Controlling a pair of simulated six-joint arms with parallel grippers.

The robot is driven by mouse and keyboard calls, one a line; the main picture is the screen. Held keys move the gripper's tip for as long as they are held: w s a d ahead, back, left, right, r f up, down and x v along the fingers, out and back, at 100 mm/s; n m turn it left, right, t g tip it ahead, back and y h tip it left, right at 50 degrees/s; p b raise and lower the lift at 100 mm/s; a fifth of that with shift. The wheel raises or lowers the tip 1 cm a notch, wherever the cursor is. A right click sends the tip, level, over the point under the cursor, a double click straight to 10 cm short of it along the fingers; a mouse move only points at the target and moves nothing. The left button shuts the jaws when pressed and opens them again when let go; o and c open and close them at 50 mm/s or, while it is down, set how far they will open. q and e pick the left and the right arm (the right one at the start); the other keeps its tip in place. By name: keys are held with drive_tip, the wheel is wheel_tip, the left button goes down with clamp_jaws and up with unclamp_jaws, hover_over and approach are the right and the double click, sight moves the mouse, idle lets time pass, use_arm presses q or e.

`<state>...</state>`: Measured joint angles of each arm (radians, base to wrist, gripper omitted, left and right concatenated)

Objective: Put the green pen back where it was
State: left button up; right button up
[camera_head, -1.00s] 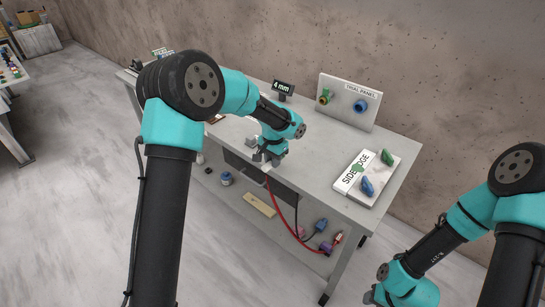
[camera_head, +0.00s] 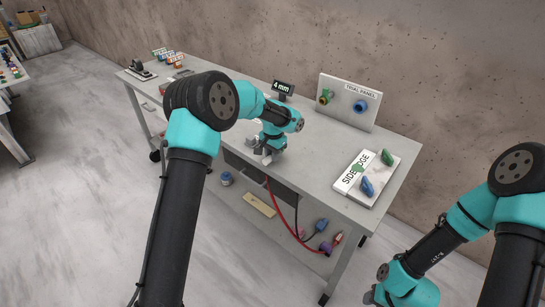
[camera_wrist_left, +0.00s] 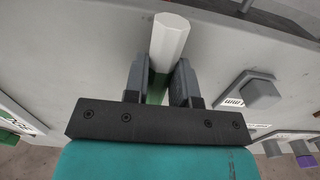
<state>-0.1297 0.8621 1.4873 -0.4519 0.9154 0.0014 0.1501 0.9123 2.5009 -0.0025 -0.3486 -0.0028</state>
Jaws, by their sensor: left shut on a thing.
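My left gripper (camera_head: 264,158) is low over the front edge of the table in the head view. In the left wrist view its two fingers (camera_wrist_left: 162,85) are shut on the green pen (camera_wrist_left: 159,87), which is green between the fingers. A pale, many-sided end (camera_wrist_left: 169,36) sticks out beyond the fingertips. In the head view the pen is too small to make out. My right gripper (camera_head: 373,295) is at the bottom of the head view, away from the table, and its fingers are not clear.
The grey table (camera_head: 310,150) bears a 4 mm display (camera_head: 283,88), an upright trial panel (camera_head: 348,102) and a side-edge board (camera_head: 367,179) with green and blue pieces. Small coloured items (camera_head: 170,57) stand at the far left. Cables hang below the front edge.

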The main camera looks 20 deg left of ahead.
use_arm(q)
drive_tip(key=shift+f, duration=0.6)
drive_tip(key=shift+f, duration=0.15)
drive_tip(key=o, duration=0.8)
wheel_tip(320, 180, up, 12)
drive_tip(key=shift+w+r, duration=0.15)
idle(0.4)
